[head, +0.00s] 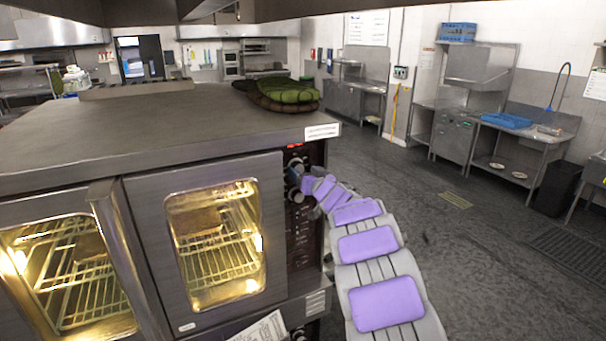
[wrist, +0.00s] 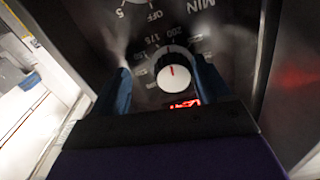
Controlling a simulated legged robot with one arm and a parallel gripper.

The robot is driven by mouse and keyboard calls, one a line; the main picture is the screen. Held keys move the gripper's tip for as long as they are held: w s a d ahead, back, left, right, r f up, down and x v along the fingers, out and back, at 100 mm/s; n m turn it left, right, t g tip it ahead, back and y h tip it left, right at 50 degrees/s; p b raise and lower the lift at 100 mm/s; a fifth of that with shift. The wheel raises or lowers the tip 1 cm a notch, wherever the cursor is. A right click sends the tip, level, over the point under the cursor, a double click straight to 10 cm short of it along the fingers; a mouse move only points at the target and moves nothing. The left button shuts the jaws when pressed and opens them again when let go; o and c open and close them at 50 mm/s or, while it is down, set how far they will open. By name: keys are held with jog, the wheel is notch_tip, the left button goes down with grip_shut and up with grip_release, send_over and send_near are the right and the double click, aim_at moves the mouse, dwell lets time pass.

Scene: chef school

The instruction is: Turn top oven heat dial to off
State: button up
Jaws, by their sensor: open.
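The top oven (head: 140,140) has a dark control panel (head: 304,225) on its right side. The wrist view shows a round heat dial (wrist: 173,75) with a pale face and a red mark, which points up in the picture towards the numbers 175 and 200. My gripper (wrist: 165,80) is open, with one dark blue finger on each side of the dial. I cannot tell whether the fingers touch it. In the head view my gripper (head: 294,174) is at the upper part of the panel and hides the dial.
A red lit display (wrist: 185,103) is next to the dial. Another dial's markings, with OFF and MIN, show at the wrist view's top. Green-brown oven mitts (head: 285,94) lie on the oven's top. The floor (head: 450,230) to the right is clear.

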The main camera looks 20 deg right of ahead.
jog(key=shift+w, duration=0.2)
jog(key=shift+c, duration=0.7)
jog(key=shift+s, duration=0.1)
jog(key=shift+c, duration=0.7)
jog(key=shift+s+a+r, duration=0.15)
jog(key=shift+a, duration=0.25)
jog(key=shift+s+a+r, duration=0.1)
jog(key=shift+a, duration=0.3)
jog(key=c, duration=0.3)
jog(key=shift+a, duration=0.15)
jog(key=shift+c, duration=0.8)
jog(key=shift+s+d, duration=0.1)
jog(key=shift+d, duration=0.3)
jog(key=c, duration=0.4)
jog(key=shift+o, duration=0.2)
jog(key=shift+a, duration=0.15)
